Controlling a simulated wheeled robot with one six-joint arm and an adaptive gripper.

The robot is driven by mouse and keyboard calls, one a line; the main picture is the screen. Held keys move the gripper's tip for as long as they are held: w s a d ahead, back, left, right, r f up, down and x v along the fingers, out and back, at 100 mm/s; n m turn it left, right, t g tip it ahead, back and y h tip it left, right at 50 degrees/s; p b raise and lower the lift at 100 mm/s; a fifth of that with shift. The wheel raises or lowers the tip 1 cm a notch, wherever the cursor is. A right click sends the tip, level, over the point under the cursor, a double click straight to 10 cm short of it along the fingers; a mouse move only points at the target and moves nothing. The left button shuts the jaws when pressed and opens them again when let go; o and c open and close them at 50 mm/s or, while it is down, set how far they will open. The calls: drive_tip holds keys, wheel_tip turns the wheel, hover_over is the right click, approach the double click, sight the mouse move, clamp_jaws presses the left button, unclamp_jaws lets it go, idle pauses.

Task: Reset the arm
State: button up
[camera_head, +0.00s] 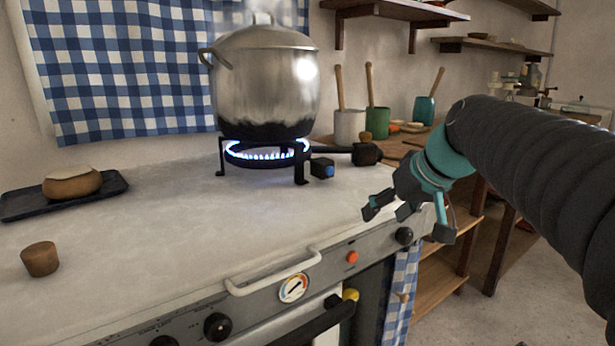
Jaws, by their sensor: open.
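My gripper (408,215) is at the right of the view, at the end of my dark, ribbed arm. It is open and empty. Its fingers are near the right front edge of the white counter (170,225), with the stove's front panel below. I cannot tell whether a fingertip touches the counter. The arm comes in from the right edge and bends down toward the left.
A large metal pot (265,85) stands on a lit gas burner (265,153). A bread loaf (72,184) lies on a dark tray (20,206). A brown cork-like piece (40,259) stands in front. Cups with wooden handles stand behind. The counter's middle is clear.

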drive_tip(key=s+d+f+m+g+h, duration=0.1)
drive_tip(key=s+f+m+h, duration=0.1)
drive_tip(key=s+f, duration=1.5)
drive_tip(key=s+h, duration=0.1)
drive_tip(key=s, duration=0.3)
drive_tip(key=shift+d+f+m+h, duration=0.25)
drive_tip(key=shift+f+m+h, duration=0.05)
drive_tip(key=shift+f+h, duration=0.1)
